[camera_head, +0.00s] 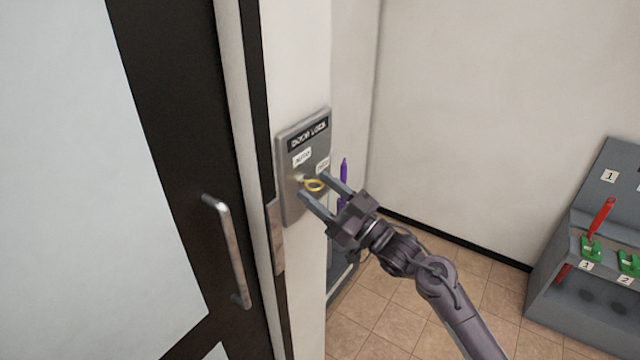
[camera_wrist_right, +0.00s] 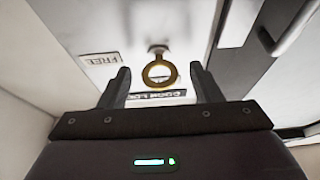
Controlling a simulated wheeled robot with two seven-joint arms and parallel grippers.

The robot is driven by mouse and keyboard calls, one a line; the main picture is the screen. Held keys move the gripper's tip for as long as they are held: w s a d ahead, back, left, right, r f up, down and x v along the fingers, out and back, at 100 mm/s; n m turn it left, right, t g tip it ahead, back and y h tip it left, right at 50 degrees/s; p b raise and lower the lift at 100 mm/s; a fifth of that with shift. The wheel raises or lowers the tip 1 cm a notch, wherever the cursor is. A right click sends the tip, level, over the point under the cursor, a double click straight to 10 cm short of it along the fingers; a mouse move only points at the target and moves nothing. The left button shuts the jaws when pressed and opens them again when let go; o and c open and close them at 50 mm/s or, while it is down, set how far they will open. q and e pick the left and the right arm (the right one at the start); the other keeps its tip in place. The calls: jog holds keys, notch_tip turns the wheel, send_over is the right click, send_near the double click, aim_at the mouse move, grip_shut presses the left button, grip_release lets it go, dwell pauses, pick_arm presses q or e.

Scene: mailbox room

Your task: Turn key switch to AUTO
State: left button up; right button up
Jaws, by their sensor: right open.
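The key switch is a grey DOOR LOCK plate (camera_head: 291,205) on the wall beside the door, with an AUTO label (camera_head: 302,157) at upper left and a second label to its right, partly hidden by a finger. A yellow ring-shaped key (camera_head: 314,186) sticks out of the plate. The key also shows in the right wrist view (camera_wrist_right: 159,72), where the second label reads FREE (camera_wrist_right: 101,59). My right gripper (camera_head: 318,183) is open, with one finger on each side of the key ring and visible gaps between. My left gripper is not in view.
A dark-framed door with a metal handle (camera_head: 231,250) stands to the left of the plate. A purple object (camera_head: 344,170) shows behind the right gripper. A grey rack with a red lever (camera_head: 598,217) stands at the right. Tiled floor between is clear.

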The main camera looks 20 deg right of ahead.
jog(key=shift+w+r, duration=0.1)
jog(key=shift+c, duration=0.5)
jog(key=c, duration=0.9)
jog(key=shift+f+n+y+b, duration=0.2)
jog(key=shift+n+y+b, duration=0.1)
jog(key=shift+n+b, duration=0.65)
jog(key=n+g+y+b, duration=0.1)
jog(key=n+b, duration=0.2)
jog(key=n+g+y+b, duration=0.1)
jog(key=n+g+b, duration=0.1)
jog(key=n+b, duration=0.1)
jog(key=n+g+b, duration=0.2)
jog(key=n+b, duration=0.1)
jog(key=n, duration=0.1)
jog(key=shift+w+d+n+y, duration=0.15)
jog(key=shift+n+y, duration=0.2)
jog(key=shift+y, duration=0.05)
jog(key=n+g+b, duration=0.1)
jog(key=n+b, duration=0.1)
jog(key=n, duration=0.1)
jog(key=shift+d+r, duration=0.1)
jog(key=shift+r, duration=0.05)
jog(key=shift+r+n+g+b, duration=0.1)
jog(key=shift+n+g+b, duration=0.7)
jog(key=shift+n, duration=0.4)
jog(key=shift+r+n+g+h+b, duration=0.15)
jog(key=shift+n+g+h+b, duration=0.25)
jog(key=shift+n, duration=0.8)
jog(key=shift+n+h, duration=0.3)
jog(key=shift+n, duration=0.7)
